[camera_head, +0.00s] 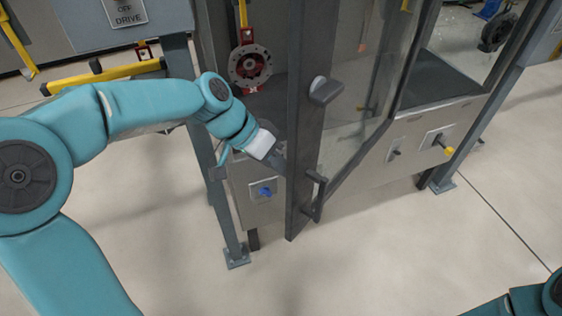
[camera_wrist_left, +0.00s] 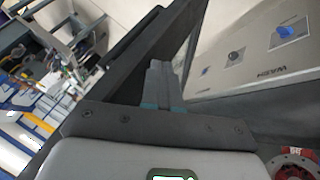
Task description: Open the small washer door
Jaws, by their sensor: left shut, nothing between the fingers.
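The washer door (camera_head: 301,130) has a dark grey frame with a clear pane. It stands ajar, its free edge swung out from the cabinet toward me. A dark handle (camera_head: 318,195) is on its outer face, with a rounded knob-like part (camera_head: 325,91) above. My left gripper (camera_head: 280,163) is shut and empty, on the inner side of the door's free edge; its tips are partly hidden by the frame. In the left wrist view the shut fingers (camera_wrist_left: 160,82) point along the dark door frame (camera_wrist_left: 125,62); I cannot tell whether they touch it. My right gripper is out of view.
The washer cabinet's lower panel carries a blue knob (camera_head: 264,191) and a yellow-tipped knob (camera_head: 447,150). Inside the opening is a red and grey round part (camera_head: 250,66). A grey cabinet leg (camera_head: 232,220) stands near my left arm. The floor in front is clear.

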